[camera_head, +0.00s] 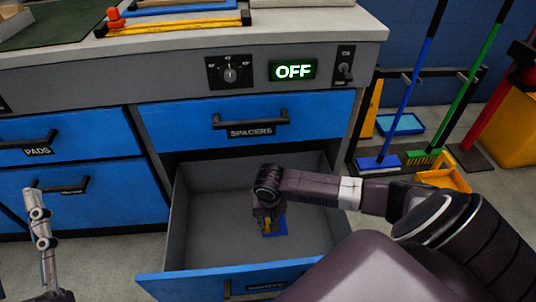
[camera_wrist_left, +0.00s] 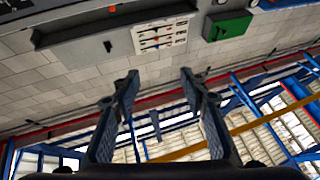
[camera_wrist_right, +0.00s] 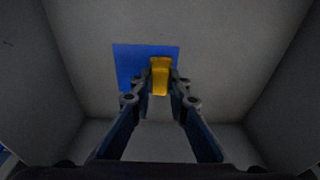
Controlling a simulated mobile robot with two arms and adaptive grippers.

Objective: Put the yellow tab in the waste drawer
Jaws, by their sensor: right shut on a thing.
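The yellow tab (camera_wrist_right: 160,75) is between the fingertips of my right gripper (camera_wrist_right: 160,88), which is shut on it. In the head view my right gripper (camera_head: 267,216) reaches down inside the open lower drawer (camera_head: 210,210), and a bit of yellow shows at its tips. A flat blue piece (camera_wrist_right: 128,65) lies on the drawer floor beside and behind the tab; I cannot tell whether the tab touches it. The drawer's front label is partly cut off and unreadable. My left gripper (camera_wrist_left: 160,105) is open and empty, facing the wall.
The SPACERS drawer (camera_head: 250,120) above is closed, as are the PADS drawer (camera_head: 60,140) and the one under it. The worktop (camera_head: 290,25) has an OFF display on its front. Brooms (camera_head: 400,80) and a yellow bin (camera_head: 510,120) stand at right.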

